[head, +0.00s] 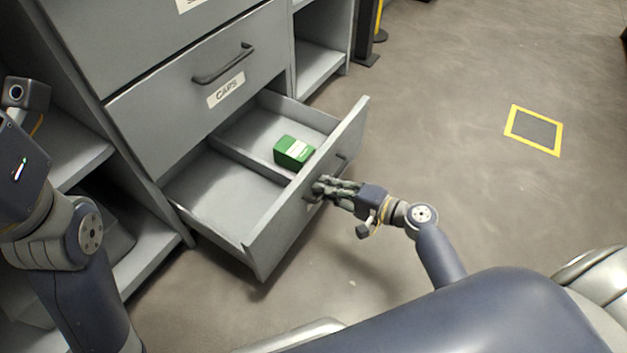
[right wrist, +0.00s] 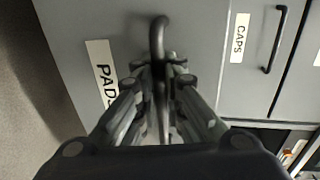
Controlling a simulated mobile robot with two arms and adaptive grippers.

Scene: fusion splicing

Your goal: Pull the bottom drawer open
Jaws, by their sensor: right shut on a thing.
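The bottom drawer (head: 271,231) of the grey cabinet stands well open in the head view. A divider splits its inside, and a green box (head: 293,151) with a white band lies in the far compartment. My right gripper (head: 322,188) is at the drawer's front and shut on its handle. In the right wrist view the dark handle (right wrist: 159,40) runs between the fingers of my right gripper (right wrist: 160,75), beside a label reading PADS (right wrist: 104,80), partly covered. My left arm shows at the left edge of the head view, but its fingers are not in view.
The closed drawer above has a CAPS label (head: 226,90) and a dark handle (head: 223,64). Open shelves (head: 151,254) flank the drawers. The floor in front is clear, with a yellow-edged square (head: 534,130) at the right.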

